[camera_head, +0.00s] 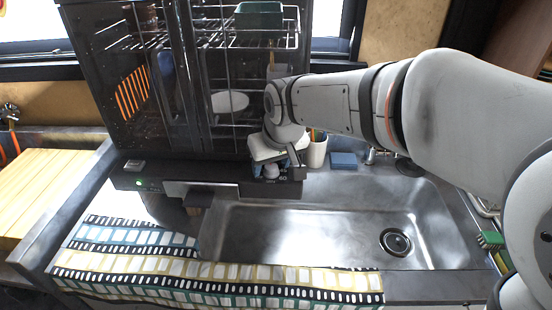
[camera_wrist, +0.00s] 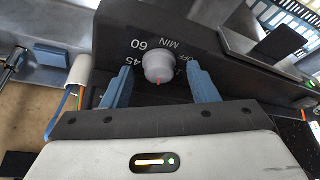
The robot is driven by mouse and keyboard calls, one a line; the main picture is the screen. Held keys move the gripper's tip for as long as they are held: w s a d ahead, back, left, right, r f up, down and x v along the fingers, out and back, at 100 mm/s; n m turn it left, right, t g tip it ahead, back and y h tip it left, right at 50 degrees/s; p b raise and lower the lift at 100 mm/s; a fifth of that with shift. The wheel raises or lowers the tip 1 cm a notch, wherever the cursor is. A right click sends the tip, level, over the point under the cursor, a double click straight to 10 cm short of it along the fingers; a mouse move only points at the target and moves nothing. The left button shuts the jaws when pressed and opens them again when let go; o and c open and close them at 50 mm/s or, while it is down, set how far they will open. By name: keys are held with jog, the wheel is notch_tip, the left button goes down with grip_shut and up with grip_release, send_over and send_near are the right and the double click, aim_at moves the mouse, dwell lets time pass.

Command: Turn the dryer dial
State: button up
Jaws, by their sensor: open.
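The dryer (camera_head: 128,90) is a dark cabinet with wire racks and glass doors behind the sink. Its light grey round dial (camera_wrist: 158,66) sits on the dark front panel in the wrist view. A red mark on the dial points down in that picture. White markings "60", "45" and "MIN" show around it. My gripper (camera_wrist: 160,70) is open, with one blue finger on each side of the dial and visible gaps between. In the head view my gripper (camera_head: 274,172) is at the right end of the dryer's front panel, where my wrist largely hides the dial.
The steel sink (camera_head: 300,232) lies in front of the panel. A white cup (camera_head: 316,152) and a blue sponge (camera_head: 343,160) stand right of my gripper; the cup (camera_wrist: 80,72) is near the left finger. A patterned towel (camera_head: 215,275) covers the front edge.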

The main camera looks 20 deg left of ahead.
jog(key=c, duration=1)
dwell(0.9)
jog(key=o, duration=1)
jog(key=v, duration=0.8)
jog(key=shift+f, duration=0.1)
